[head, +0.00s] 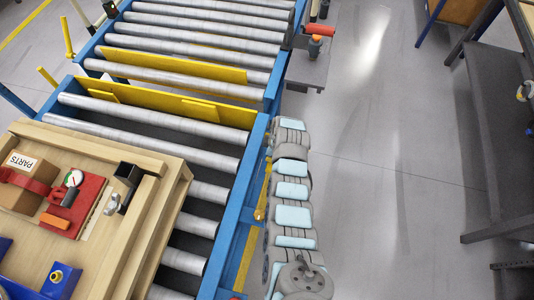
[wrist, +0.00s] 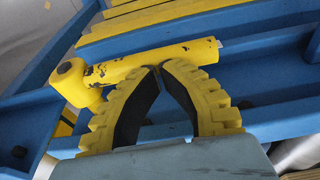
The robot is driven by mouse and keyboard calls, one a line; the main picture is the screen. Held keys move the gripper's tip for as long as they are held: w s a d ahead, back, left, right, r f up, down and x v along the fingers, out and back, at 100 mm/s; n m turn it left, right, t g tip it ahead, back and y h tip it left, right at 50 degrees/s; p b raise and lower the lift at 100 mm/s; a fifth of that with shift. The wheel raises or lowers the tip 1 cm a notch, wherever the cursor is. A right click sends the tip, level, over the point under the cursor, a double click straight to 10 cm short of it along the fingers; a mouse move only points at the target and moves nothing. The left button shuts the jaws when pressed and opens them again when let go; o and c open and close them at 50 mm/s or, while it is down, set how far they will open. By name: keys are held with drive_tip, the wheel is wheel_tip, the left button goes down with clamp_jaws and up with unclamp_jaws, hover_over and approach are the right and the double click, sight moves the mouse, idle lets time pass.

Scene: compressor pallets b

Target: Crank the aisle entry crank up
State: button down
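A worn yellow bar (wrist: 150,62) with chipped paint and a dark round cap at its left end shows in the wrist view; it looks like the crank. It lies across a blue frame. My gripper (wrist: 160,67) has yellow ridged fingers with dark pads, and its tips meet at the lower edge of the bar. Nothing shows between the fingers; I cannot tell whether the tips touch the bar. In the head view my arm lies along the conveyor's blue right rail, and the gripper and this bar are hidden.
The roller conveyor (head: 228,178) has yellow plates across it. A wooden pallet (head: 168,205) with parts sits on it at left. A red handle (head: 320,30) stands at the far end. A dark bench (head: 490,130) is at right, with clear grey floor (head: 385,190) between.

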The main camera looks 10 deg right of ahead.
drive_tip(key=shift+r, duration=0.1)
drive_tip(key=r+p, duration=0.1)
drive_tip(key=r, duration=0.2)
drive_tip(key=r+p, duration=0.1)
drive_tip(key=shift+s+d+r+p, duration=0.1)
drive_tip(key=shift+d+r+p, duration=0.15)
drive_tip(key=shift+d+p, duration=0.1)
drive_tip(key=shift+d+r+b, duration=0.15)
drive_tip(key=shift+b, duration=0.2)
drive_tip(key=shift+s+r, duration=0.2)
drive_tip(key=shift+r, duration=0.5)
wheel_tip(320, 180, up, 7)
drive_tip(key=d, duration=0.1)
drive_tip(key=shift+s+d+r+b, duration=0.15)
drive_tip(key=shift+s+d+b, duration=0.1)
drive_tip(key=shift+b, duration=0.2)
